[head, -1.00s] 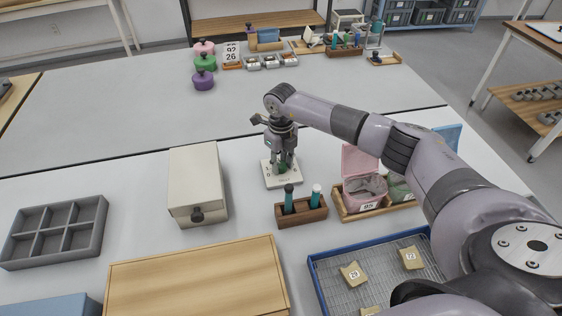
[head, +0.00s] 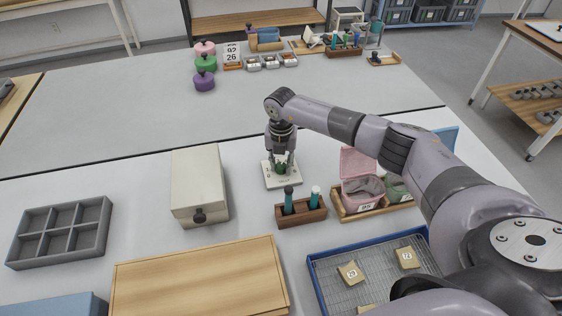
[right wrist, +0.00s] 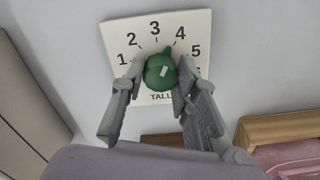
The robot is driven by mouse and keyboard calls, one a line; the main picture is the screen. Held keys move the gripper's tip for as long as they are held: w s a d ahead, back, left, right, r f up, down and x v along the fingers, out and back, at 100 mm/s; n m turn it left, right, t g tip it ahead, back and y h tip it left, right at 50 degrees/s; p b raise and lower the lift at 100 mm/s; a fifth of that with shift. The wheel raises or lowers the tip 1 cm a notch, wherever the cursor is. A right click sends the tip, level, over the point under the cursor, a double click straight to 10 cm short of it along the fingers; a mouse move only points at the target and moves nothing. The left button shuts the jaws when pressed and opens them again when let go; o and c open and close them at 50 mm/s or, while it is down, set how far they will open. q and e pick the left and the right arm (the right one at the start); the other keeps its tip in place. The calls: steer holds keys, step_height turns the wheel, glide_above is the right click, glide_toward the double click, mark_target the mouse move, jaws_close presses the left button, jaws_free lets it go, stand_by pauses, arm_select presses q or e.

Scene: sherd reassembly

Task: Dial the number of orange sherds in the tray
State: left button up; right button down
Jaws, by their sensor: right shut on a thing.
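The white dial plate (head: 270,183) lies on the table; in the right wrist view it (right wrist: 113,35) shows the numbers 1 to 5, part of a 6 and partly covered lettering. Its green knob (right wrist: 159,71) has a nub pointing between 3 and 4, nearer 4. My right gripper (head: 281,165) comes down from above and is shut on the knob, one finger on each side (right wrist: 158,82). The blue-rimmed wire tray (head: 318,275) holds tan labelled sherds (head: 351,273) (head: 407,257) and a third cut off by the frame's bottom edge. No orange one is visible. My left gripper is out of view.
A wooden rack (head: 302,215) with two teal-green bottles stands just in front of the dial. A cream box (head: 196,180) is left of it, and a wooden holder (head: 350,215) with pink and green containers is to the right. A grey compartment tray (head: 60,230) lies far left.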

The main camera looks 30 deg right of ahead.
mark_target(281, 165)
steer(key=shift+w+m, duration=0.1)
steer(key=shift+m, duration=0.4)
stand_by(0.3)
steer(key=c, duration=1.2)
jaws_free()
step_height(281, 165, up, 12)
